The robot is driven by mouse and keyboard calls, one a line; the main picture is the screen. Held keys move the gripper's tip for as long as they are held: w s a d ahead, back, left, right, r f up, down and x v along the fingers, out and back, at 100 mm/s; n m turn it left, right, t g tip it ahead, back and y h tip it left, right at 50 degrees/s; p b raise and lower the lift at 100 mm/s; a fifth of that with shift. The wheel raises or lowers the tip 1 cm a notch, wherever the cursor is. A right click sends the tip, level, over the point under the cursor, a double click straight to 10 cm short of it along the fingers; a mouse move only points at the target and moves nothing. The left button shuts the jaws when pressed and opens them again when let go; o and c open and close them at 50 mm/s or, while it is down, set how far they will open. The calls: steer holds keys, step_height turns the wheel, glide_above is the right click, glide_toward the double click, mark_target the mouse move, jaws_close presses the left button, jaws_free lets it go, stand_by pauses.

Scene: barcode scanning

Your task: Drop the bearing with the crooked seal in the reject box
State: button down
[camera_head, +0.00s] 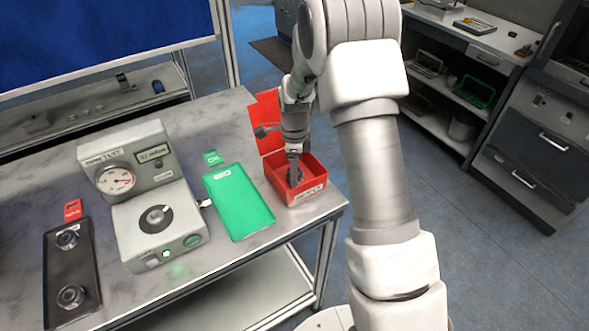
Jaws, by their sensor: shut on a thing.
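My gripper (294,172) reaches down into the open red reject box (310,190) at the right end of the table. It is shut on a dark ring-shaped bearing (295,178), which is low inside the box, partly hidden by the fingers and the box wall. I cannot make out its seal, nor whether it touches the box floor. Two more bearings lie on the black tray (58,262) at the left, one toward the back (67,239) and one toward the front (71,296).
A grey test machine (130,175) with a dial gauge, a small display and a lit green lamp stands mid-table; a dark round part sits on its top. An empty green tray (238,201) lies between it and the reject box. The box's red lid stands raised behind it.

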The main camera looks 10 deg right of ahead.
steer(key=shift+f+b, duration=0.3)
steer(key=shift+f, duration=0.2)
steer(key=shift+c, duration=0.6)
jaws_free()
steer(key=s+r+n+t+p, duration=0.1)
steer(key=s+r+n, duration=0.2)
steer(key=r, duration=0.8)
steer(key=s+r+n, duration=0.2)
steer(key=s+r, duration=0.1)
steer(key=r, duration=0.8)
steer(key=s+r+n+t, duration=0.2)
steer(key=s+r+n, duration=0.1)
steer(key=s+n, duration=0.5)
steer(key=s+r+n+t, duration=0.2)
steer(key=s+n, duration=0.6)
steer(key=s, duration=0.5)
steer(key=shift+s+r+t, duration=0.15)
steer(key=shift+r+t, duration=0.15)
steer(key=shift+r, duration=0.15)
